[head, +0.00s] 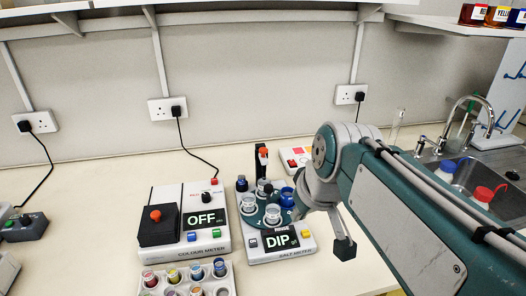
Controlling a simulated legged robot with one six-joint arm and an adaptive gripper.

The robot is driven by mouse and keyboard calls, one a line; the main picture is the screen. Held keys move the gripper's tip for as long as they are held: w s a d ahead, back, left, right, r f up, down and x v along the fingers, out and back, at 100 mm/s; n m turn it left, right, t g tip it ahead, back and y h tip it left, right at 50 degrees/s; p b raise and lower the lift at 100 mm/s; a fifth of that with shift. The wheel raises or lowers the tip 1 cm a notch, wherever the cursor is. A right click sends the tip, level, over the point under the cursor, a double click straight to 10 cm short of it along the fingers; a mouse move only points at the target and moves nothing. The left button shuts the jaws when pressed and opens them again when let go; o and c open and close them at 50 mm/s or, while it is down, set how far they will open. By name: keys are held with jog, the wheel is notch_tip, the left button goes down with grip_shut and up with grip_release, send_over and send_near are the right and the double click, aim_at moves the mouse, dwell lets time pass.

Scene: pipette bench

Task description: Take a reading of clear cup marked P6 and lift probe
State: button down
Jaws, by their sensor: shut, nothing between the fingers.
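The salt meter (283,252) stands at the middle of the bench, and its black display (280,240) reads DIP. A round teal holder (259,217) on it carries several cups. Clear cups stand at its front (272,213) and left (248,203), and a dark blue one (287,197) stands at the right. I cannot read a P6 mark on any cup. A black upright piece with an orange top (263,155) rises behind the cups; I cannot tell whether it is the probe. My gripper (345,248) is shut and empty, right of the salt meter, partly hidden by my wrist.
The colour meter (185,225), reading OFF, stands left of the salt meter. A rack (180,270) of coloured cups lies in front. A small white box with a red top (296,157) is behind. A sink (505,190) is at right. Bench left of the colour meter is partly clear.

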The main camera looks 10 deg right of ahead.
jog(key=w+d+r+n+g+y, duration=0.1)
jog(key=w+r+n, duration=0.1)
jog(key=w, duration=0.6)
jog(key=w+r+n+y, duration=0.2)
jog(key=w+n, duration=0.1)
jog(key=w, duration=0.5)
jog(key=n+g+y, duration=0.1)
jog(key=n+y, duration=0.2)
jog(key=n, duration=0.3)
send_near(265, 149)
jog(key=shift+w+a+f, duration=0.15)
jog(key=shift+a+f, duration=0.15)
jog(key=shift+f, duration=0.15)
jog(key=shift+x, duration=3.5)
jog(key=shift+f, duration=0.1)
jog(key=shift+s+d+f, duration=0.25)
jog(key=shift+d+f, duration=0.45)
jog(key=shift+f, duration=0.05)
jog(key=shift+s+d+f, duration=0.3)
jog(key=shift+d+f, duration=0.45)
